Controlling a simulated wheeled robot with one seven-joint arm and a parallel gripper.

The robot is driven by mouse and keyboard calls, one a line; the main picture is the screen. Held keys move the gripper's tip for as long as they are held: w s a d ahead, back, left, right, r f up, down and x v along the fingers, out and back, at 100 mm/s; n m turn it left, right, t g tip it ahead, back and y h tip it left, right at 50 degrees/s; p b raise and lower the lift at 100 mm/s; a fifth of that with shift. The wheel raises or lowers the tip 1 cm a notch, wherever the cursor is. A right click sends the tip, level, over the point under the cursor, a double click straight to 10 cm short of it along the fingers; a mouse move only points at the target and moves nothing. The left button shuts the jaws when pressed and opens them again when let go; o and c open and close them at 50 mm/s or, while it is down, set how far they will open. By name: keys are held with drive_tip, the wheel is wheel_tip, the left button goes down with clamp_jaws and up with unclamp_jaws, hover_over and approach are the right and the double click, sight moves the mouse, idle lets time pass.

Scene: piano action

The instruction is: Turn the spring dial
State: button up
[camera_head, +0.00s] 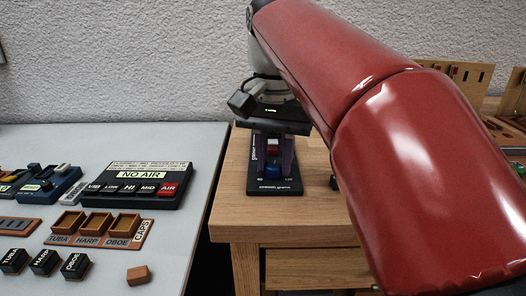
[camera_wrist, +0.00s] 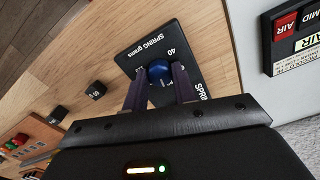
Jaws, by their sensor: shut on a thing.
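The spring dial is a blue knob (camera_wrist: 159,71) on a black plate marked "SPRING grams" (camera_wrist: 140,45), with a "40" mark beside the knob in the wrist view. In the head view the blue knob (camera_head: 272,171) shows low on the black plate (camera_head: 274,187), which lies on the wooden bench. My gripper (camera_wrist: 160,84) is shut on the blue knob, one finger on each side. In the head view my gripper (camera_head: 273,160) comes down over the plate from above. The fingers hide part of the plate and its scale.
A grey table (camera_head: 205,150) stands left, with a "NO AIR" panel (camera_head: 140,184) and wooden trays marked TUBA, HARP and OBOE (camera_head: 96,224). Small black blocks (camera_wrist: 96,90) sit on the wooden bench near the plate. A slotted wooden rack (camera_head: 455,78) stands at the back right.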

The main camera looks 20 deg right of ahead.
sight(274, 165)
drive_tip(key=o, duration=1)
wheel_tip(274, 165, up, 8)
drive_tip(key=shift+f+p, duration=0.1)
drive_tip(key=shift+p, duration=0.75)
